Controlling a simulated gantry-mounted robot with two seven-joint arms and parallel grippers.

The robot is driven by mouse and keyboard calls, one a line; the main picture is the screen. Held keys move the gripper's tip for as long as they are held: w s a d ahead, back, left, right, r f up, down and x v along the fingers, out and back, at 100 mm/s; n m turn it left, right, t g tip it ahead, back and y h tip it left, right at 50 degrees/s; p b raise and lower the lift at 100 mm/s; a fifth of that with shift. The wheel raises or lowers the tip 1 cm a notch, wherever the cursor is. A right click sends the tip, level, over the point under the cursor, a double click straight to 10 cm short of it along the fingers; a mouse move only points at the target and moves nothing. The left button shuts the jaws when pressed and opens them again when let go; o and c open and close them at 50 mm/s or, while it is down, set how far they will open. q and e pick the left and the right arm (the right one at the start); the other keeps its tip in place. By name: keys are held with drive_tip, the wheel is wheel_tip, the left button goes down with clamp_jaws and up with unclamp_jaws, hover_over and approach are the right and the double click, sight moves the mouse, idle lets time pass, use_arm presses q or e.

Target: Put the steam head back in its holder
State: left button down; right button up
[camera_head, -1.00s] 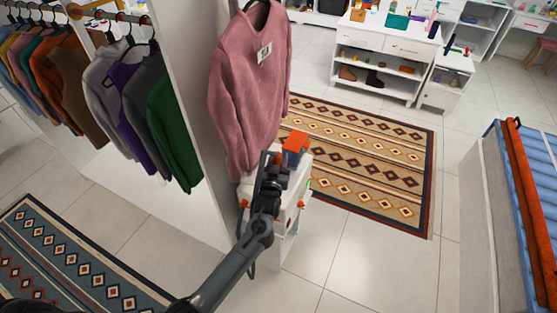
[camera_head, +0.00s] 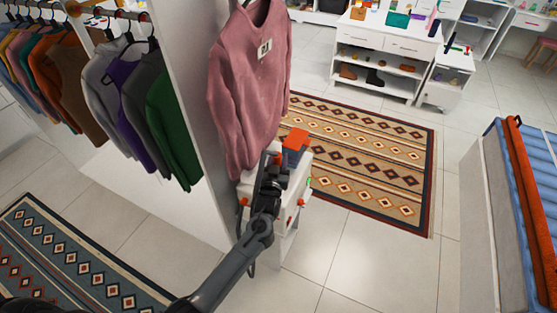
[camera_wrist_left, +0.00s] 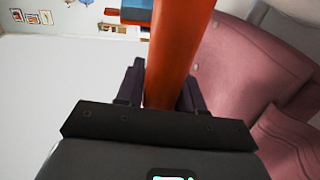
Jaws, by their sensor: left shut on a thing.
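The steam head (camera_head: 295,140) is orange and stands above the white steamer body (camera_head: 298,190), in front of the hanging pink sweater. My left gripper (camera_head: 272,163) is at the steam head and shut on it. In the left wrist view the orange steam head (camera_wrist_left: 175,55) runs up between the two dark fingers (camera_wrist_left: 160,85), with a blue part at its upper left. The holder cannot be made out; my gripper and arm cover part of the steamer. My right gripper is not in view.
The pink sweater (camera_head: 250,85) hangs close behind the gripper, beside the white wardrobe panel (camera_head: 190,90). Other clothes hang at left. A tan patterned rug (camera_head: 375,150) lies behind the steamer. Open tile floor (camera_head: 350,260) is to the right.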

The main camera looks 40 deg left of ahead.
use_arm(q)
drive_tip(key=shift+f+b, duration=0.3)
drive_tip(key=shift+f, duration=0.2)
drive_tip(key=c, duration=0.6)
unclamp_jaws()
drive_tip(key=shift+s+d, duration=0.3)
drive_tip(key=shift+s, duration=0.15)
drive_tip(key=shift+p+v, duration=0.45)
drive_tip(key=shift+v, duration=4.45)
